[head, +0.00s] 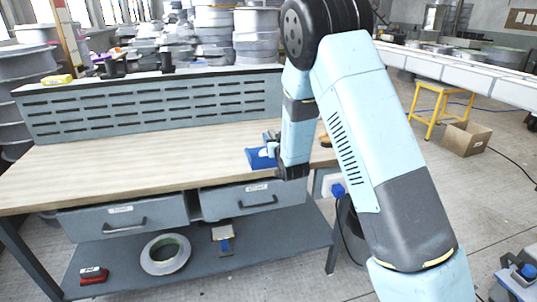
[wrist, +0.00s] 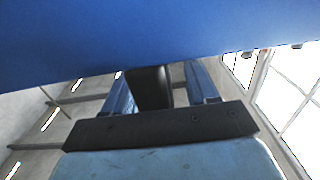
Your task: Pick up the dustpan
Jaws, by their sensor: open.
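The blue dustpan (head: 261,158) is on the wooden workbench top near its front right part, partly hidden behind my arm. My gripper (head: 271,146) is right at it, at the dustpan's right side. In the wrist view the dustpan (wrist: 130,38) fills the top of the picture as a large blue surface. The two blue fingers of my gripper (wrist: 160,85) stand apart below it. A dark bar shows between the fingers; I cannot tell whether it is the dustpan's handle or whether the fingers touch it.
The workbench (head: 120,160) has a slotted grey back panel (head: 150,104). Its top is clear to the left. Two drawers hang beneath. The lower shelf holds a ring-shaped roll (head: 165,254), a brush-like tool (head: 223,238) and a red item (head: 94,276). A cardboard box (head: 462,138) stands right.

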